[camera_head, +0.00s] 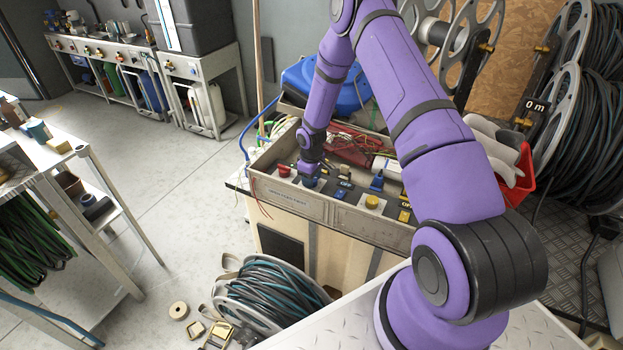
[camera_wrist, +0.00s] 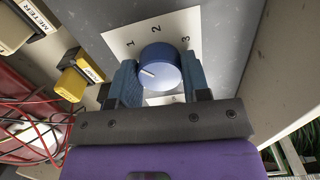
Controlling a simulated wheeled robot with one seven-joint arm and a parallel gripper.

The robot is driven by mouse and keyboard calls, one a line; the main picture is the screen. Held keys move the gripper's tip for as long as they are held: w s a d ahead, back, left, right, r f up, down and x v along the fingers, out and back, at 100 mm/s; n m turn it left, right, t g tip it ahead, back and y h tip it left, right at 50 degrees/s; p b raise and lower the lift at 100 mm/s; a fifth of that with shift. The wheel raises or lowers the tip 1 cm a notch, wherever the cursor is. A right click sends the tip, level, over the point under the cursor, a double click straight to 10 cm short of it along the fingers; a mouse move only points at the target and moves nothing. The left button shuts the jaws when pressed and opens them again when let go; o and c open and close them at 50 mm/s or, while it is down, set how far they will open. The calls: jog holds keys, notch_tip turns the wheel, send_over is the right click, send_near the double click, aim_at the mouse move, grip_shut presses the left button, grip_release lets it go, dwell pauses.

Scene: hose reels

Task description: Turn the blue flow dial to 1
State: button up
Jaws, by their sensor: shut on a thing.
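The blue flow dial (camera_wrist: 160,62) is a round knob on a white plate (camera_wrist: 117,40) marked 1, 2 and 3, in the middle of the wrist view. My gripper (camera_wrist: 160,78) is shut on the dial, one blue-grey finger on each side. The lower part of the plate is mostly hidden by the gripper. In the head view my gripper (camera_head: 309,177) reaches down to the panel's left part and largely hides the dial.
A yellow switch (camera_wrist: 80,75) sits left of the dial. The panel also carries a red knob (camera_head: 284,170), a blue handle (camera_head: 377,183) and a yellow button (camera_head: 372,202). Red wires (camera_head: 352,145) lie behind the panel. A hose reel (camera_head: 268,295) stands on the floor in front.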

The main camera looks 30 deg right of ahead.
jog(key=o, duration=0.9)
jog(key=shift+o, duration=0.2)
jog(key=shift+r, duration=0.1)
notch_tip(320, 180, up, 11)
